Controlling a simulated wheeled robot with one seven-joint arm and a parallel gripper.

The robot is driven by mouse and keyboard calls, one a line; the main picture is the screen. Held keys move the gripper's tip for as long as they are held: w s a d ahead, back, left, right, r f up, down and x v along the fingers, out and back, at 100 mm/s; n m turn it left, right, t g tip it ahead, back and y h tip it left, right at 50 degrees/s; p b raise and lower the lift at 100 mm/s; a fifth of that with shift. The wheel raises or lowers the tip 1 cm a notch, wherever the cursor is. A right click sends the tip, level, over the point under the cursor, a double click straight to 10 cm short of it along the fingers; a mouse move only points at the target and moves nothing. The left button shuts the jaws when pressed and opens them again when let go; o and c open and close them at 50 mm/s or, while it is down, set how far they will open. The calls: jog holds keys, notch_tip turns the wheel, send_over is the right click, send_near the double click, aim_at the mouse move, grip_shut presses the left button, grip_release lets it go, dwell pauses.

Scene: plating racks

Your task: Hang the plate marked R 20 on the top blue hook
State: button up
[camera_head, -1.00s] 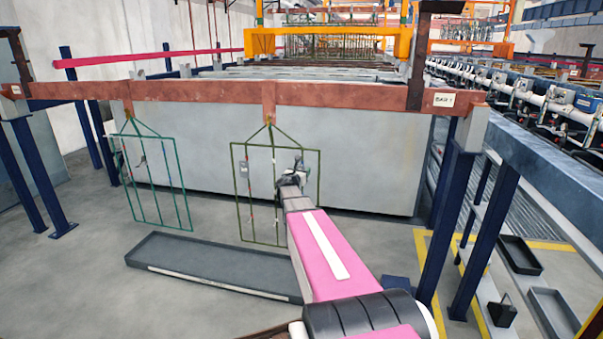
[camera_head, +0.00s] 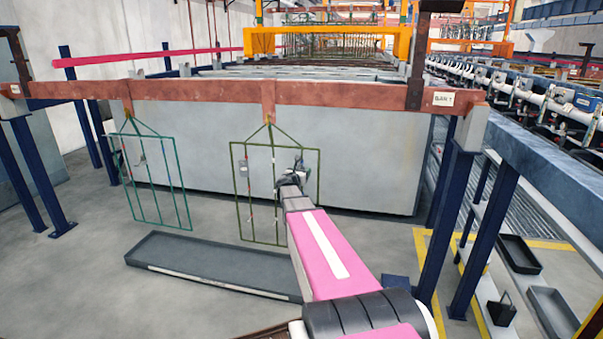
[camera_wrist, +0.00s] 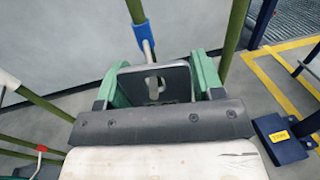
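A grey metal plate (camera_wrist: 178,80) with a hole near its middle sits between the green fingers of my gripper (camera_wrist: 155,88) in the wrist view. The gripper is shut on it. No marking on the plate is readable. A blue hook (camera_wrist: 146,45) on an olive rod stands just beyond the plate's upper edge. I cannot tell whether its tip passes through the hole. In the head view my gripper (camera_head: 291,178) is at the upper right part of the olive rack (camera_head: 234,190), and the plate is too small to make out.
The olive rack hangs from a copper-coloured bar (camera_head: 200,90). A teal rack (camera_head: 183,190) hangs to its left. A long grey tray (camera_head: 210,272) lies on the floor below. A red hook (camera_wrist: 42,148) is at the lower left in the wrist view. Dark blue posts (camera_head: 485,240) stand right.

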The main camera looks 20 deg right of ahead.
jog(key=shift+o, duration=1.3)
jog(key=shift+s+a, duration=0.1)
jog(key=v, duration=1.1)
jog(key=s+a+f+m+g+y, duration=0.2)
jog(key=s+f+m+g, duration=0.25)
jog(key=s+m, duration=0.35)
jog(key=s+a+f+m+g+y, duration=0.2)
jog(key=s+f+m+g, duration=0.2)
jog(key=s+f+m, duration=0.35)
jog(key=s+a+f+m+g+y, duration=0.2)
jog(key=s+a+m+y, duration=0.2)
jog(key=s+a+m, duration=0.2)
jog(key=s+a+f+m+g+y, duration=0.2)
jog(key=s+a+m+y, duration=0.2)
jog(key=s+a, duration=0.3)
jog(key=shift+a+m+y, duration=0.3)
jog(key=shift+a+m, duration=0.15)
jog(key=shift+m, duration=0.4)
jog(key=shift+s+g, duration=0.1)
jog(key=shift+g, duration=0.15)
